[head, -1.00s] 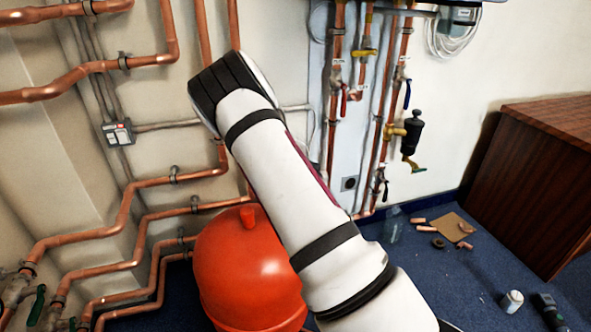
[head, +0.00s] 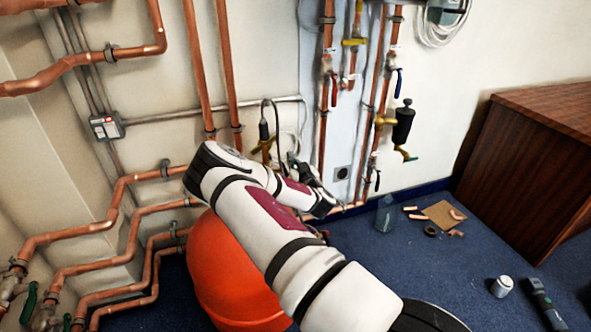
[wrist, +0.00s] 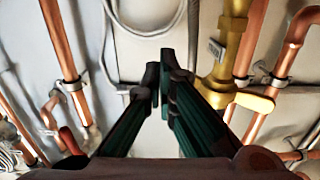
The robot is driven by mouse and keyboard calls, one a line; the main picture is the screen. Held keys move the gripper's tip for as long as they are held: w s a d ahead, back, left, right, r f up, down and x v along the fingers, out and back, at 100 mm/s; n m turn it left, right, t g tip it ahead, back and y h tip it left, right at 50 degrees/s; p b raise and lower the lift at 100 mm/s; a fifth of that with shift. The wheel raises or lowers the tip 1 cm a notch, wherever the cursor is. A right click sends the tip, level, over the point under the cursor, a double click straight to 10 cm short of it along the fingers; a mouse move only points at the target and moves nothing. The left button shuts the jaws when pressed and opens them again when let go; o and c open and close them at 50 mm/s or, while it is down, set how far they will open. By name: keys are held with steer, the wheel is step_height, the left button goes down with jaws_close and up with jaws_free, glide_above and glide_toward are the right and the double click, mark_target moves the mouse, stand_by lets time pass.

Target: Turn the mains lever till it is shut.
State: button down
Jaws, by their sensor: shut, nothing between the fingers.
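My gripper (head: 294,160) is shut and empty, low in front of the back wall. Its dark green fingers also show in the wrist view (wrist: 160,75), close together and pointing at the wall. A brass fitting (wrist: 228,55) with a small tag stands to the right of the fingers there, with a yellowish brass part (wrist: 254,102) below. Several valve levers show in the head view: a red one (head: 334,90), a blue one (head: 398,82) and a dark one (head: 377,181). I cannot tell which is the mains lever. No lever is visibly touched by my gripper.
Copper pipes (head: 225,70) run up the wall around my gripper. A red-orange tank (head: 225,275) stands below my arm. A wooden cabinet (head: 530,165) is at the right. Pipe scraps, a piece of board (head: 442,214) and a can (head: 502,286) lie on the blue floor.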

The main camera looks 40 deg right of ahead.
mark_target(284, 170)
steer(key=w+d+f+b, duration=0.1)
steer(key=w+f+b, duration=0.2)
steer(key=w+f, duration=0.1)
steer(key=shift+w+d, duration=0.2)
steer(key=shift+w, duration=0.3)
steer(key=w+f+g+p, duration=0.1)
steer(key=p, duration=0.3)
steer(key=shift+g+y, duration=0.3)
steer(key=shift+a+r, duration=0.1)
steer(key=shift+w, duration=0.1)
